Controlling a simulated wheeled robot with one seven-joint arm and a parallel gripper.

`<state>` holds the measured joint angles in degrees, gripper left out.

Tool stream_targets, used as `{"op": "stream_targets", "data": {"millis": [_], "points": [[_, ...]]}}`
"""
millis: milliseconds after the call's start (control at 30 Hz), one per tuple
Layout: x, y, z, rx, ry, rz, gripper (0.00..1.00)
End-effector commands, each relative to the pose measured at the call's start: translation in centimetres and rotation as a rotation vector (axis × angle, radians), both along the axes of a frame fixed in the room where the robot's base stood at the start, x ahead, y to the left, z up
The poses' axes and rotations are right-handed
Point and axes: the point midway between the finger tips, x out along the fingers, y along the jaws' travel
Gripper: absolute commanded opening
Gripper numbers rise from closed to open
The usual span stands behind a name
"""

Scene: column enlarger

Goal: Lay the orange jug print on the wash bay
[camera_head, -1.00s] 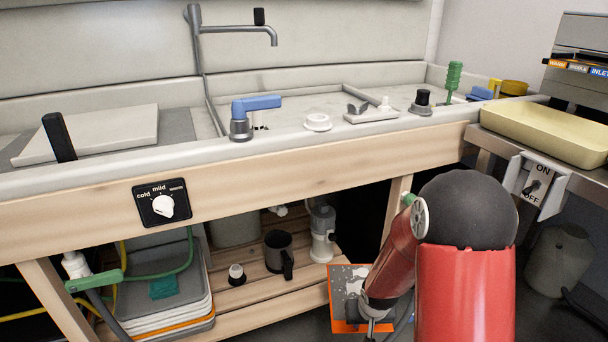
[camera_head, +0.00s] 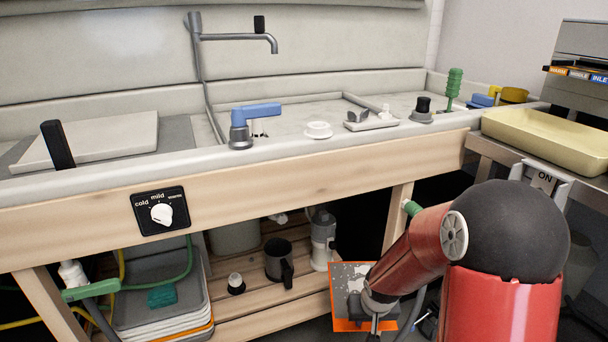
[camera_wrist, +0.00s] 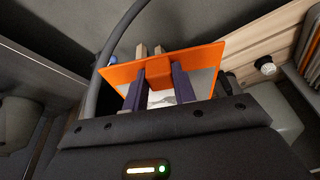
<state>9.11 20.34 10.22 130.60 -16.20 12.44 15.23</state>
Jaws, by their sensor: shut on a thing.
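The orange-edged print (camera_head: 348,280) hangs low in front of the wooden bench, with a grey and white picture area. In the wrist view it shows as an orange-bordered sheet (camera_wrist: 205,56) across the fingers. My gripper (camera_wrist: 160,75) is shut on the print near its edge. In the head view my gripper (camera_head: 372,305) is at the print's lower right, partly hidden by my red arm. The long pale sink (camera_head: 290,112) runs along the bench top, above the print. I cannot tell which of its sections is the wash bay.
A yellow tray (camera_head: 545,138) is at right. The wooden front rail (camera_head: 290,180) lies above the print. A mug (camera_head: 280,262) stands on the lower shelf.

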Motion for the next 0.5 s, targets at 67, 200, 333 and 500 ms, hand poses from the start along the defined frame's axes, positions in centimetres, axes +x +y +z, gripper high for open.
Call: {"op": "stream_targets", "data": {"millis": [67,200,333,500], "points": [[0.0,0.0,0.7,0.001,-0.002,-0.002,0.00],[0.1,0.0,1.8,-0.001,-0.003,-0.001,0.00],[0.1,0.0,2.9,0.000,-0.003,-0.002,0.00],[0.0,0.0,4.3,0.000,-0.003,-0.002,0.00]]}}
